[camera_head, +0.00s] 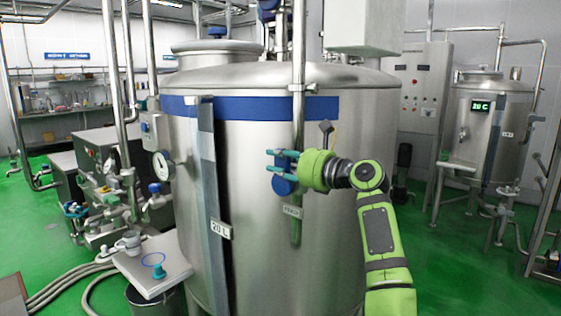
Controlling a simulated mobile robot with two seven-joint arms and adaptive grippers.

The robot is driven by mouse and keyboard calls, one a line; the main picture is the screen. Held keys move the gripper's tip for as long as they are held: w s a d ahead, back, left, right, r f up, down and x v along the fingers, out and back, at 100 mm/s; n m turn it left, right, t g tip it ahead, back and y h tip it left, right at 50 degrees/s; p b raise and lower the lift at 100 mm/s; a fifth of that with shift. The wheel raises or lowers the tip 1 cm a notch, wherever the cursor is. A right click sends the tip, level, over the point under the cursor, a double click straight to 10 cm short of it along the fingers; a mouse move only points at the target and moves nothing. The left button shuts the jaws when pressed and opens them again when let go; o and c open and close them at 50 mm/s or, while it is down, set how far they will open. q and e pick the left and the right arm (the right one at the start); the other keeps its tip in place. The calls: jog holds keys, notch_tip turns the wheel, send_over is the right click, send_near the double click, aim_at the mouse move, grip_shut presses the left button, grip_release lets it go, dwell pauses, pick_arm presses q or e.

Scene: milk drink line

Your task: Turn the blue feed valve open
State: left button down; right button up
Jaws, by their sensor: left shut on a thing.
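The blue feed valve (283,184) sits on a vertical steel pipe (299,110) at the front of the large steel tank. My left gripper (273,162) has its teal fingers at the valve's upper part, one above the other, pointing left. It is shut on the valve's blue handle, and the fingers and the green gripper body partly hide it. The handle's exact angle is hard to tell. A small white label (292,211) is on the pipe just below the valve. My right gripper is not in view.
The large tank (345,240) fills the middle. A pressure gauge (163,164) and pipes stand at its left. A smaller tank (485,135) stands at the right. Green floor (440,275) is open at right.

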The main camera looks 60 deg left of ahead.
pick_arm(q)
jog(key=c, duration=0.9)
grip_release()
jog(key=shift+a, duration=0.1)
jog(key=shift+c, duration=0.2)
jog(key=v, duration=1.2)
jog(key=shift+s, duration=0.1)
